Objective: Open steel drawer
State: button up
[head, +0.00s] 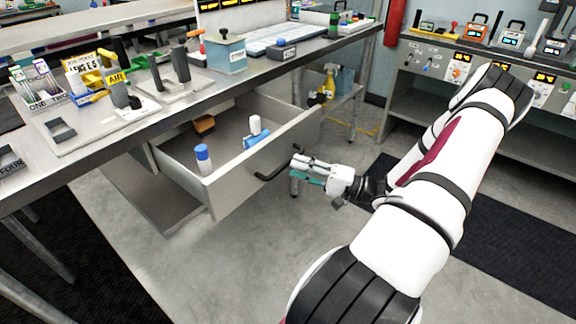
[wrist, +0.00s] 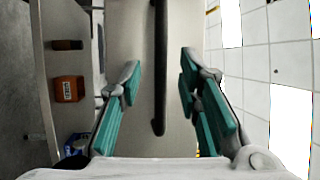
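The steel drawer (head: 236,178) under the workbench is pulled well out, with its inside showing in the head view. Its front panel carries a dark bar handle (head: 278,165). In the wrist view the handle (wrist: 160,75) runs upright in the picture between my gripper's two teal fingers. My gripper (head: 308,170) is just in front of the drawer front, beside the handle. In the wrist view my gripper (wrist: 160,88) is open, its fingers clear of the handle on both sides. The drawer front (wrist: 131,70) fills the middle of that view.
The drawer holds a blue-and-white bottle (head: 203,160), another blue-and-white item (head: 255,132) and a brown block (head: 204,124). The workbench top (head: 150,131) above carries several tools. A shelf unit (head: 420,97) stands at the back right. Floor in front of the drawer is clear.

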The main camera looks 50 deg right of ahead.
jog(key=v, duration=0.7)
jog(key=shift+s, duration=0.35)
jog(key=shift+d, duration=0.1)
jog(key=w+a+r+n+g+y, duration=0.2)
jog(key=a+r+n+g, duration=0.2)
jog(key=a+r+g, duration=0.55)
jog(key=w+a+r+n+g+y, duration=0.15)
jog(key=a+r+n+g, duration=0.25)
jog(key=a+g, duration=0.55)
jog(key=s+a+r+n+g+h, duration=0.1)
jog(key=s+a+r+h, duration=0.15)
jog(key=a, duration=0.35)
jog(key=s+a+r+n+h, duration=0.1)
jog(key=s+a+r+h, duration=0.15)
jog(key=a, duration=0.25)
jog(key=shift+s+a+r+n+t+h, duration=1.1)
jog(key=shift+s+a+r+t+h, duration=0.65)
jog(key=shift+s+h, duration=2.35)
notch_tip(320, 180, up, 16)
jog(key=s+t+y+p, duration=0.1)
jog(key=t+p, duration=0.1)
jog(key=p, duration=1.2)
jog(key=shift+d, duration=0.2)
